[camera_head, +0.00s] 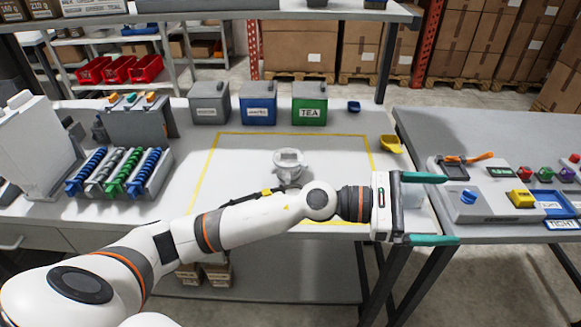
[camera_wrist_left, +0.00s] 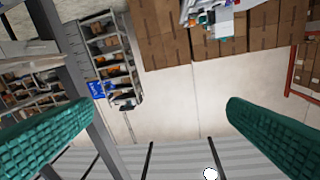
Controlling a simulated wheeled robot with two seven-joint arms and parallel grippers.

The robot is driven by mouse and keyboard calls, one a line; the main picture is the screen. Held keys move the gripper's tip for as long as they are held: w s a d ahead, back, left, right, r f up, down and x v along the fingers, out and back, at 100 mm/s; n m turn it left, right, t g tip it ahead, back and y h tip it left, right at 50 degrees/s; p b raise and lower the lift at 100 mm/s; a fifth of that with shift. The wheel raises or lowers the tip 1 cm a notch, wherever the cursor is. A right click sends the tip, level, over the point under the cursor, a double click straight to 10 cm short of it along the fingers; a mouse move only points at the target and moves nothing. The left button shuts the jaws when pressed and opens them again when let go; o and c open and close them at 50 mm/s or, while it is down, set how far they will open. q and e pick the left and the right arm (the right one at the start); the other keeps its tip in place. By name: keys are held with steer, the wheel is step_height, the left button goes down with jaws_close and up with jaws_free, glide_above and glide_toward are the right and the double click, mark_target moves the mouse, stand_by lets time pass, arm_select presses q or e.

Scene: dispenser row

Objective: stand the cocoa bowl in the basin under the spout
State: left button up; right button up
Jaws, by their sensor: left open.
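My left gripper (camera_head: 428,208) is open, its two teal fingers spread over the gap between the two tables. In the left wrist view the fingers (camera_wrist_left: 160,108) are wide apart, with floor and shelving beyond them and nothing gripped. A grey-white rounded vessel (camera_head: 290,166) stands inside the yellow outline on the left table, beyond my left arm; I cannot tell whether it is the cocoa bowl. No cocoa label is readable. I cannot clearly make out a spout or basin. My right gripper is not in view.
Three lidded bins, grey (camera_head: 209,103), blue-fronted (camera_head: 258,104) and green TEA (camera_head: 309,104), line the back. A yellow scoop-like dish (camera_head: 390,144) lies at the table's right edge. A rack of spirals (camera_head: 120,172) stands left. A grey device (camera_head: 490,195) occupies the right table.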

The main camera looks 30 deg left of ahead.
arm_select(q)
step_height(320, 180, down, 3)
steer(key=w+a+m+g+y, duration=0.1)
steer(key=m+g+y, duration=0.15)
steer(key=m, duration=0.25)
steer(key=m+g+y, duration=0.1)
steer(key=m+y, duration=0.8)
steer(key=y, duration=0.8)
glide_toward(288, 161)
steer(key=shift+y, duration=0.25)
steer(key=x, duration=0.3)
steer(key=w+p+x, duration=0.1)
steer(key=x, duration=0.1)
steer(key=shift+w+d+f+p, duration=0.1)
steer(key=shift+f+p, duration=0.15)
steer(key=shift+p, duration=0.05)
steer(key=x, duration=0.1)
steer(key=p+x, duration=0.1)
steer(key=x, duration=0.1)
steer(key=p+x, duration=0.1)
steer(key=x, duration=0.1)
steer(key=shift+s+f, duration=0.35)
steer(key=shift+w+f, duration=0.1)
steer(key=shift+f, duration=0.2)
steer(key=c, duration=1.1)
steer(key=shift+r, duration=0.1)
